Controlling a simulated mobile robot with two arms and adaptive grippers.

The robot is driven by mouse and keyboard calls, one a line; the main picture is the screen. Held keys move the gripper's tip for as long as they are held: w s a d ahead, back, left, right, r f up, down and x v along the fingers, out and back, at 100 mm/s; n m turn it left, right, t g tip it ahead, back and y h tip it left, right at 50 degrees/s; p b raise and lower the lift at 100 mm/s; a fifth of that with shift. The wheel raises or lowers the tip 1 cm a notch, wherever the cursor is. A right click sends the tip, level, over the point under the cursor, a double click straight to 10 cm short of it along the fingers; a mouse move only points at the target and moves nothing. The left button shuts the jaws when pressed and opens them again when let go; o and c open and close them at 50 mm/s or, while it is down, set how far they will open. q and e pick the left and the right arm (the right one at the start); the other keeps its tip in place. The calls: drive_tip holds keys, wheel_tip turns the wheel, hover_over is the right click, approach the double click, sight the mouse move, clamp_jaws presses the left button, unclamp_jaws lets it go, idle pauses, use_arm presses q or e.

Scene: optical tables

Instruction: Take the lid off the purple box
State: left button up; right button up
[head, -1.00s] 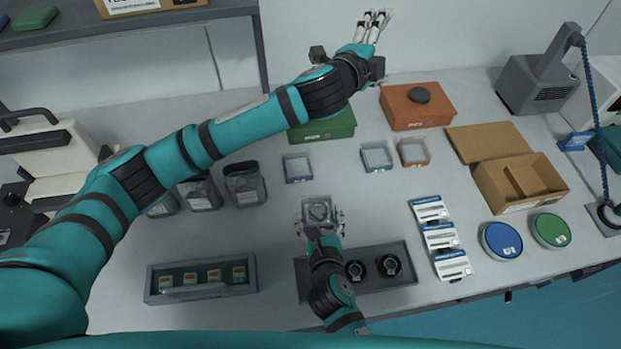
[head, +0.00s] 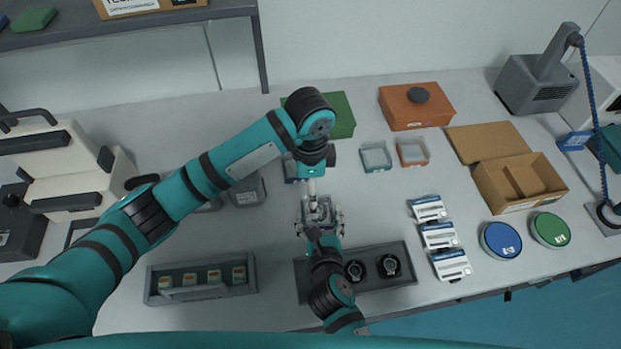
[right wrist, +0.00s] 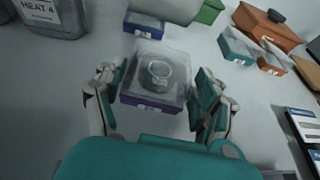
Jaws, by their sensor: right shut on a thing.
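The purple box (right wrist: 152,103) has a purple base and a clear lid (right wrist: 158,65), with a ring-like, watch-like item inside. The lid sits on the box. In the head view the box is mostly hidden between the grippers. My left gripper (head: 312,192) points down at the box from its far side. Its fingers are too small to tell whether they are open or touch the lid.
A blue box (right wrist: 143,25), a teal box (head: 376,157) and an orange box (head: 413,153) stand behind. A grey tray (head: 405,282) with dark round items is in front. Paper packs (head: 440,237) lie to the right. Grey jars (head: 247,190) stand left.

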use_arm(q)
wheel_tip(320, 180, down, 10)
idle(0.4)
